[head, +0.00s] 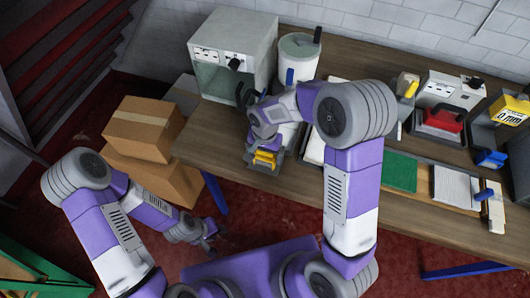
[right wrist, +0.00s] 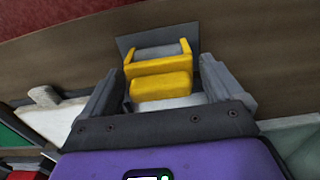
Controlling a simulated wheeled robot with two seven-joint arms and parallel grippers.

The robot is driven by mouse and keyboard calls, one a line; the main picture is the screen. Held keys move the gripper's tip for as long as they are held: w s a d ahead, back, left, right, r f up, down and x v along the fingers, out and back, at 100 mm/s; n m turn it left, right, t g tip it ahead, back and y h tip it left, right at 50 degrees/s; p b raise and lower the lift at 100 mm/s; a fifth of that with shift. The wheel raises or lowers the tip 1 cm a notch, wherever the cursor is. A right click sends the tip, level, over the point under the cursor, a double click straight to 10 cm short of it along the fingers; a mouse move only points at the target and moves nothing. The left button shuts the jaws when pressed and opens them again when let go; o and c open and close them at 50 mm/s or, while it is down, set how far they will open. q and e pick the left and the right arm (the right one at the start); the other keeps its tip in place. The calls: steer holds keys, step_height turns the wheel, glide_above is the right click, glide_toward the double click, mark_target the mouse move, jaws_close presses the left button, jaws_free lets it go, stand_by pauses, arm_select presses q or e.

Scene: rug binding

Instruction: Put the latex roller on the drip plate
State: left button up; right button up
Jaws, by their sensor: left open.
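The latex roller (right wrist: 160,86) has a yellow frame and handle with a grey cylinder. In the head view, the roller (head: 265,158) is at the table's front edge, below my right gripper (head: 266,150). A flat grey plate (right wrist: 126,46), seemingly the drip plate, shows behind and under the roller in the right wrist view. Whether the roller rests fully on it is partly hidden. My right gripper (right wrist: 160,68) has its fingers on either side of the roller, with narrow gaps visible. My left gripper (head: 212,236) is open and empty, low in front of the table.
A grey cabinet (head: 232,50) and a white bucket (head: 298,60) stand at the back left of the table. A green mat (head: 399,171), a red-handled tool (head: 441,120) and a blue clamp (head: 490,158) lie to the right. Cardboard boxes (head: 145,128) stand on the floor at left.

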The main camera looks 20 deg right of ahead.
steer(key=shift+o, duration=0.2)
steer(key=shift+r, duration=0.25)
step_height(320, 180, up, 12)
steer(key=p, duration=0.2)
stand_by(0.5)
